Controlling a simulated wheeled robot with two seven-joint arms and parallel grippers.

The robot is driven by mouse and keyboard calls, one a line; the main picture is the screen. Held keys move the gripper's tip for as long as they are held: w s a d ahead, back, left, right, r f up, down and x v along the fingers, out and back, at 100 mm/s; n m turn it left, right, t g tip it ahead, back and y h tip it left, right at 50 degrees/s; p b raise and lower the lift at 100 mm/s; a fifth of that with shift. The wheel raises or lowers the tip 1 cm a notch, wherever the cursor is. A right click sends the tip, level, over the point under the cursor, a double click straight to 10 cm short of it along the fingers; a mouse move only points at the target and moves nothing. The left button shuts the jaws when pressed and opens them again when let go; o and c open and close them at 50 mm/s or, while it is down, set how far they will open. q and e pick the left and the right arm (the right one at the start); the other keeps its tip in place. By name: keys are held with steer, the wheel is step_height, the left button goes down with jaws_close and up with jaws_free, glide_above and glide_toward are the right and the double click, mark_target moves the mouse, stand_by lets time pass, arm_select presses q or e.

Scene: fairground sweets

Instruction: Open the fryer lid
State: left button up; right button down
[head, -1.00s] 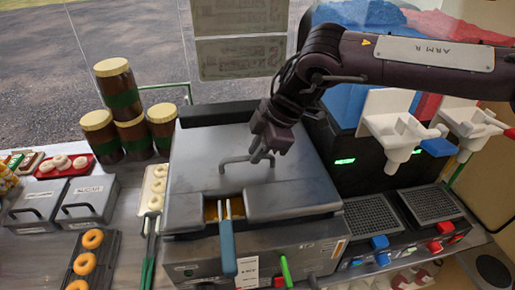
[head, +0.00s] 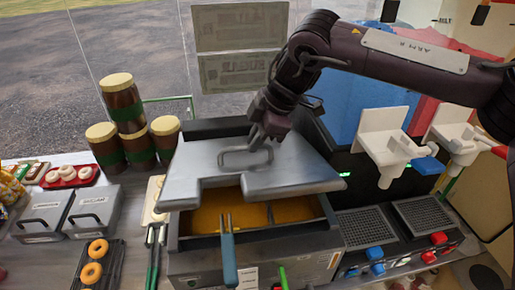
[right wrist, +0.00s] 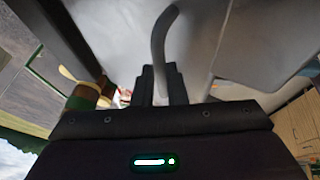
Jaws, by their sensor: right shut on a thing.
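The fryer (head: 262,262) stands in the middle of the counter. Its grey lid (head: 300,165) is tilted partly up at the front, and orange oil (head: 205,219) shows in the opening below. My right gripper (head: 262,145) is shut on the lid handle (head: 238,158), near the handle's right end. In the right wrist view the curved handle (right wrist: 162,40) runs down between the dark fingers (right wrist: 161,88). A blue-handled tool (head: 228,258) hangs at the fryer's front edge, its prongs over the oil. My left gripper is not in view.
Several brown jars with cream lids (head: 122,103) stand left of the fryer. Two grey lidded boxes (head: 92,210) and a rack of doughnuts (head: 97,262) are on the left counter. A dispenser with white spouts (head: 388,145) and drip grates (head: 368,228) stands close on the right.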

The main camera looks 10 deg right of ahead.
steer(key=w+r+p, duration=0.4)
steer(key=w, duration=0.1)
steer(key=shift+d+r+p, duration=0.15)
steer(key=shift+r+p, duration=0.1)
steer(key=shift+p, duration=0.15)
steer(key=shift+f, duration=0.1)
